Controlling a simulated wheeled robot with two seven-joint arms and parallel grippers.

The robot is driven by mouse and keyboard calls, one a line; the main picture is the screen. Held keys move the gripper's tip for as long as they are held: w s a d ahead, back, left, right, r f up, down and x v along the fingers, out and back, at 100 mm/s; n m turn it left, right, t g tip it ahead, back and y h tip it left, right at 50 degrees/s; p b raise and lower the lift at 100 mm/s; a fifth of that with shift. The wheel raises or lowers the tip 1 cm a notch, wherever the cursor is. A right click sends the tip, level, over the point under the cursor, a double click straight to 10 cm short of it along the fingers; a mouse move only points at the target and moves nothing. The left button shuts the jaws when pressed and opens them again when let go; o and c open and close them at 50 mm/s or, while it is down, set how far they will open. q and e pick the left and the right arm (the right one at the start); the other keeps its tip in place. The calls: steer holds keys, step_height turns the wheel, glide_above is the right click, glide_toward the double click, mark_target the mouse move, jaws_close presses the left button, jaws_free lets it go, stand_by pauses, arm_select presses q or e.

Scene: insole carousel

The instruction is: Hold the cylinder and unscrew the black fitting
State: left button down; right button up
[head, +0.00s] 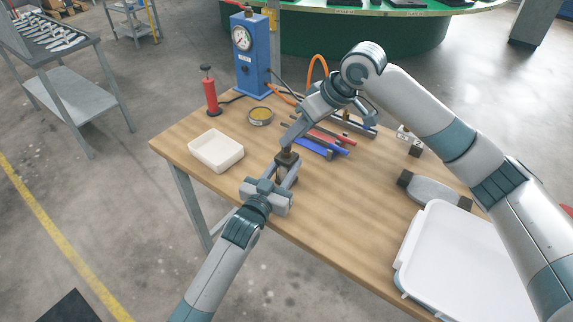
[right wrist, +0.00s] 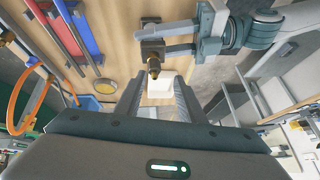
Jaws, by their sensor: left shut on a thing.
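My left gripper (head: 283,178) is shut on a dark cylinder (head: 287,166) just above the table's front edge. In the right wrist view, the left gripper's fingers (right wrist: 178,38) come from the right and clamp the brownish, dark cylinder (right wrist: 151,47). A small dark fitting (right wrist: 154,68) with a brassy tint sticks out of its end toward my right gripper. My right gripper (right wrist: 157,82) is open, its two fingers apart, with the fitting near the gap between the tips. In the head view, the right gripper (head: 288,143) is above the cylinder; whether it touches the fitting cannot be told.
A white tray (head: 216,160) lies left of the grippers, near a round tin (head: 260,121). Red and blue tools (head: 313,147) lie behind. A blue gauge unit (head: 251,55) and red pump (head: 210,95) stand farther back. A large white bin (head: 405,262) is at right.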

steer(key=shift+w+a+r+m+g+h, duration=0.15)
steer(key=shift+w+a+g+h, duration=0.15)
steer(key=shift+a+h, duration=0.2)
steer(key=shift+w+a+r+m+g+h, duration=0.15)
steer(key=shift+w+a+g+h, duration=0.15)
steer(key=shift+a+h, duration=0.15)
steer(key=shift+w+a+r+g+h, duration=0.15)
steer(key=shift+a+g+h, duration=0.15)
steer(key=shift+h, duration=0.15)
steer(key=shift+w+r+m+g+h, duration=0.25)
steer(key=shift+r+m+g+h, duration=0.05)
steer(key=shift+r+m+h, duration=0.35)
steer(key=shift+w+r+m+h, duration=0.15)
steer(key=shift+r+m+h, duration=0.2)
steer(key=shift+r+h, duration=0.5)
steer(key=shift+f, duration=0.15)
steer(key=shift+f, duration=3.85)
